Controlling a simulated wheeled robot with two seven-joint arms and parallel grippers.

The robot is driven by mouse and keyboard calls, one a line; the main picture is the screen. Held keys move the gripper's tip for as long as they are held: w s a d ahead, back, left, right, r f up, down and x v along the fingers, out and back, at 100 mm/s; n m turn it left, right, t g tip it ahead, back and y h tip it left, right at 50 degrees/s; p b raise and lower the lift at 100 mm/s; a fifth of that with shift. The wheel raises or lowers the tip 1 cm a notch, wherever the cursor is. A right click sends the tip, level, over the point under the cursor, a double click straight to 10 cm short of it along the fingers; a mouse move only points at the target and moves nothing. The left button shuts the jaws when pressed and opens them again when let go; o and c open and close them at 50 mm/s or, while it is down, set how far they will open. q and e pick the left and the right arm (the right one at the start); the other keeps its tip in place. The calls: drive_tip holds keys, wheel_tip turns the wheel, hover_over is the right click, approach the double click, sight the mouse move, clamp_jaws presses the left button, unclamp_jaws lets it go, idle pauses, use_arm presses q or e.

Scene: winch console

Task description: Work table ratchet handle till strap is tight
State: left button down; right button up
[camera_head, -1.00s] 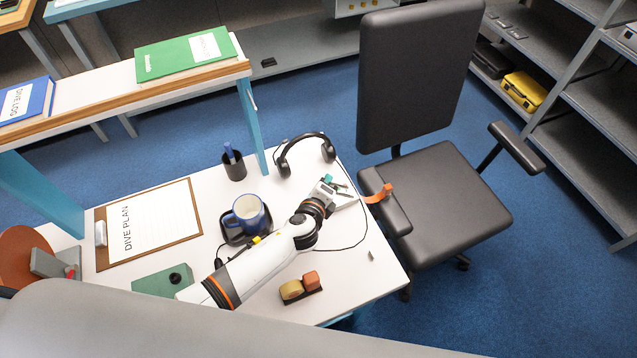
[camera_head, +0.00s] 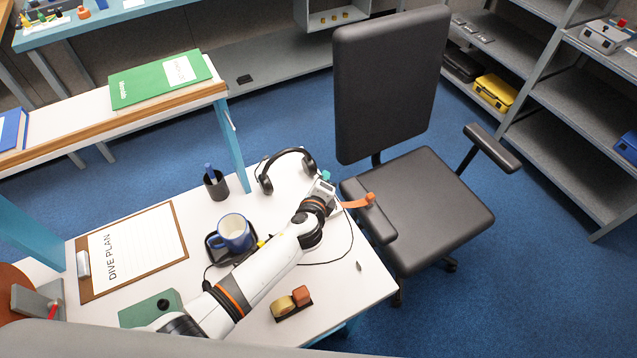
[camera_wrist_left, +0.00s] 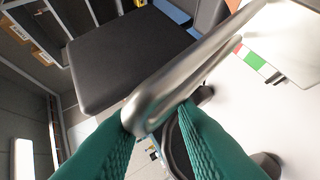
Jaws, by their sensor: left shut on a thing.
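My left gripper (camera_head: 325,179) is at the right edge of the white table (camera_head: 371,270), beside the chair's armrest. In the left wrist view its teal fingers (camera_wrist_left: 150,135) are shut on a bent metal handle (camera_wrist_left: 190,70), likely the ratchet handle. An orange strap piece (camera_head: 357,201) sticks out right of the gripper toward the armrest. The ratchet body is mostly hidden by my wrist. A green, white and red marked strip (camera_wrist_left: 258,62) shows on a white surface in the wrist view. My right gripper is not in view.
A dive plan clipboard (camera_head: 133,250) lies left. A black chair (camera_head: 425,200) stands close at the right.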

use_arm(q)
drive_tip(key=shift+s+d+f, duration=0.2)
drive_tip(key=shift+s+d, duration=0.1)
drive_tip(key=shift+d, duration=0.3)
drive_tip(key=c, duration=1.5)
unclamp_jaws()
drive_tip(key=shift+c, duration=0.2)
drive_tip(key=shift+d+f, duration=0.15)
drive_tip(key=shift+d, duration=0.05)
drive_tip(key=shift+a, duration=0.1)
drive_tip(key=shift+s+a, duration=0.1)
drive_tip(key=shift+s, duration=0.45)
drive_tip(key=r+v, duration=0.1)
drive_tip(key=v, duration=0.9)
drive_tip(key=shift+a+r, duration=0.25)
